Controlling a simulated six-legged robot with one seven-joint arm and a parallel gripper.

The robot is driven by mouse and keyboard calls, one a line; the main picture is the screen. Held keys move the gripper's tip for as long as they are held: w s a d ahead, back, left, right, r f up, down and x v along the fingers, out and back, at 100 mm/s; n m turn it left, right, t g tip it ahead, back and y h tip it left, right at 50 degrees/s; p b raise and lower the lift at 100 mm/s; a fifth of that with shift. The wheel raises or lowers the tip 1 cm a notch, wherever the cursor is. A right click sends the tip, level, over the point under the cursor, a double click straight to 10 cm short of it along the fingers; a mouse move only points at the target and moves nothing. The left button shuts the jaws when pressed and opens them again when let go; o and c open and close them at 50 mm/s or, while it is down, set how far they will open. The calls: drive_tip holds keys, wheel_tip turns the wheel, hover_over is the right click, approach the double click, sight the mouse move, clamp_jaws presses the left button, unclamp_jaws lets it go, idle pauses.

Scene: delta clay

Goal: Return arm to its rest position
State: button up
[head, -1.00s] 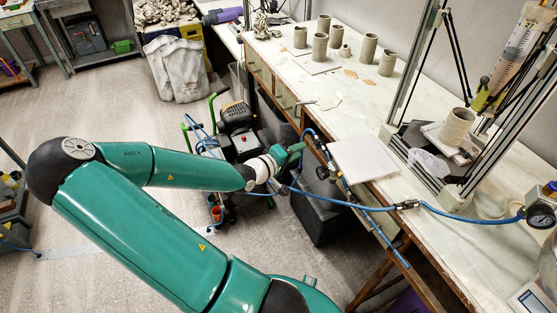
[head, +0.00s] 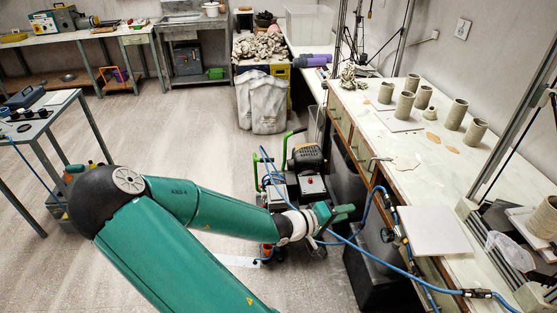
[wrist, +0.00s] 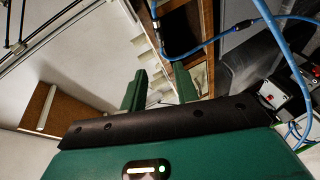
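My gripper (head: 342,213) is at the end of my bent green arm, in front of the workbench's near side and above the floor. In the wrist view, its two green fingers (wrist: 160,88) stand apart with nothing held between them. The gripper shows small in the head view, close to a blue air hose (head: 372,245); whether they touch I cannot tell.
The workbench (head: 455,180) on the right holds several clay cylinders (head: 456,114) and a white board (head: 433,230). A compressor (head: 304,175) stands on the floor behind my gripper. A metal table (head: 40,120) stands at the left. Open floor (head: 180,120) lies between.

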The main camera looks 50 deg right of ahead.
drive_tip(key=w+a+f+n+t+y, duration=0.1)
drive_tip(key=w+a+f+t+y, duration=0.55)
drive_tip(key=w+a, duration=0.4)
drive_tip(key=w+a+r+n+t+y, duration=0.1)
drive_tip(key=w+a+r+t+y, duration=0.25)
drive_tip(key=w+a, duration=0.4)
drive_tip(key=w+a+r+n+t+y, duration=0.1)
drive_tip(key=w+a+r+t+y, duration=0.3)
drive_tip(key=a, duration=0.7)
drive_tip(key=s+a+r+n+g+y, duration=0.1)
drive_tip(key=a+r+n+y, duration=0.15)
drive_tip(key=a+r, duration=0.55)
drive_tip(key=s+a+r+n+g+h, duration=0.1)
drive_tip(key=s+a+r+n+h, duration=0.1)
drive_tip(key=s+r, duration=0.8)
drive_tip(key=shift+s+a+r, duration=0.25)
drive_tip(key=shift+s+a, duration=0.05)
drive_tip(key=shift+s, duration=0.3)
